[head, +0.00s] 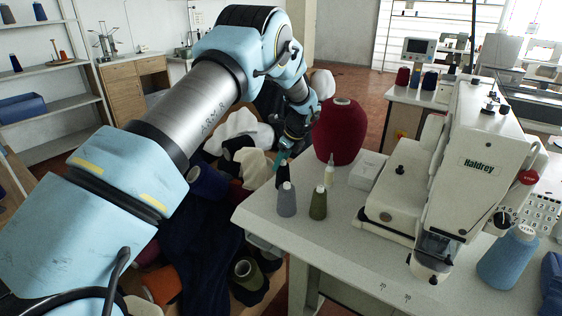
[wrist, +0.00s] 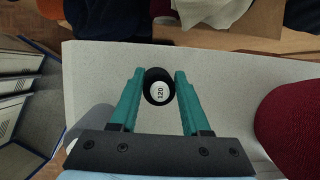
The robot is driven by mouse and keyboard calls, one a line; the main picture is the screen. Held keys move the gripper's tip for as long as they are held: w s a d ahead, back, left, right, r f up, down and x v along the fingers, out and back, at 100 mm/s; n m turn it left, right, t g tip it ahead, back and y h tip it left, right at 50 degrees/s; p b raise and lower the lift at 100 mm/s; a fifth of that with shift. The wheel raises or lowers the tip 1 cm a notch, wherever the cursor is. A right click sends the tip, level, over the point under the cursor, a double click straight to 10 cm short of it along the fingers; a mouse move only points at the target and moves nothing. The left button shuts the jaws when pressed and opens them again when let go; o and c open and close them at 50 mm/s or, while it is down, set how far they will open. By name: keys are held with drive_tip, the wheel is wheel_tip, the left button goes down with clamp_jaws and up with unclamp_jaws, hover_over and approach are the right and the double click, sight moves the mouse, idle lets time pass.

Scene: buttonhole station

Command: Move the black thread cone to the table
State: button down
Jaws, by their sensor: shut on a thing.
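The black thread cone (wrist: 158,88) is between the two teal fingers of my gripper (wrist: 159,76) in the wrist view, with its round white end marked 120 facing the camera. My gripper is shut on it. In the head view the black cone (head: 282,173) shows just behind a grey cone, below my gripper (head: 284,160), at the left part of the white table (head: 262,213). The wrist view shows the table top (wrist: 225,85) under the cone. I cannot tell whether the cone touches the table.
A grey cone (head: 287,200), an olive cone (head: 318,203), a small bottle (head: 329,176), a white box (head: 367,171) and a large red cone (head: 339,132) stand close by. The sewing machine (head: 455,165) fills the table's right. Piled cloth (head: 205,225) lies left of the table.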

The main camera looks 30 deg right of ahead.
drive_tip(key=shift+c, duration=1.8)
unclamp_jaws()
drive_tip(key=shift+r, duration=0.1)
drive_tip(key=b+v, duration=0.3)
drive_tip(key=v, duration=0.9)
drive_tip(key=a+r+n+g+h, duration=0.1)
drive_tip(key=a+r+n+g, duration=0.1)
drive_tip(key=a+n, duration=1.95)
drive_tip(key=s+a+n, duration=0.2)
drive_tip(key=s+a, duration=0.3)
drive_tip(key=a, duration=0.3)
drive_tip(key=s+a+f+n, duration=0.1)
drive_tip(key=s+a+n, duration=0.2)
drive_tip(key=s+a, duration=0.2)
drive_tip(key=s+a+n+h, duration=0.1)
drive_tip(key=s+a+n, duration=0.2)
drive_tip(key=a, duration=0.9)
drive_tip(key=s, duration=0.3)
drive_tip(key=shift+f+g, duration=0.3)
drive_tip(key=shift+f, duration=0.05)
